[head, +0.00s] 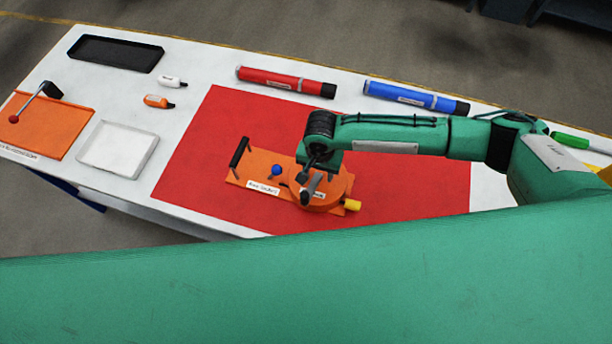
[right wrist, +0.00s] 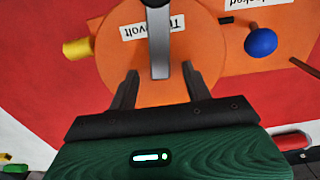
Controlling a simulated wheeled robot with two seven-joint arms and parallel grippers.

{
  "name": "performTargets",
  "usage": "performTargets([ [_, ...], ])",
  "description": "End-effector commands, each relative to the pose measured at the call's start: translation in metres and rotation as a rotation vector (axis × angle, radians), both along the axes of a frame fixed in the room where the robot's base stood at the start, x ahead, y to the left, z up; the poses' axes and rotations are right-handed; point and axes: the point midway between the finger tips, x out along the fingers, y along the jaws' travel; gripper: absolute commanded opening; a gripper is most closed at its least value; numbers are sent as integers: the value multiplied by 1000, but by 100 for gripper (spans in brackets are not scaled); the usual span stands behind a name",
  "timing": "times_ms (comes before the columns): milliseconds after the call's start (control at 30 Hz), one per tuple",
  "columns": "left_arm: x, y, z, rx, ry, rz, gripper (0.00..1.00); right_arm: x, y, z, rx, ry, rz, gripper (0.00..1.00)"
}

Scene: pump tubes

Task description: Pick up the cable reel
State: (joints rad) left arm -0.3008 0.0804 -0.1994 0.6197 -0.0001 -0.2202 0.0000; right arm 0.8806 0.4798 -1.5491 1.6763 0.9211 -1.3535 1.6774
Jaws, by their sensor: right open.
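I see nothing that I can clearly recognise as a cable reel. An orange device sits on the red mat (head: 400,190). It has a flat plate (head: 240,177) and a round orange part (head: 335,190), which also shows in the right wrist view (right wrist: 115,65). A grey bar (right wrist: 160,50) stands out from the round part. My right gripper (head: 310,183) is open over the round part; its fingers (right wrist: 160,80) show on either side of the bar's end in the right wrist view. I cannot tell whether they touch it. My left gripper is not in view.
The device carries a black handle (head: 239,152), a blue knob (head: 277,170) and a yellow knob (head: 352,205). Red (head: 285,80) and blue (head: 415,97) tubes lie behind. A black tray (head: 116,42), white tray (head: 116,148) and another orange plate (head: 50,128) stand left.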

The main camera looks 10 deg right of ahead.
Motion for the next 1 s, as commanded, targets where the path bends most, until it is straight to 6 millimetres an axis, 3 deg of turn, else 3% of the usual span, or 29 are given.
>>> performTargets([
  [233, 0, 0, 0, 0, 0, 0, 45, 0, 0, -3, 1, 0, 0, 50],
  [500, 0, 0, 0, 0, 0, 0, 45, 0, 0, -3, 0, 0, 0, 0],
  [1000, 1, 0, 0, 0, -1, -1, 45, 0, 0, -3, 1, 0, 0, 0],
])
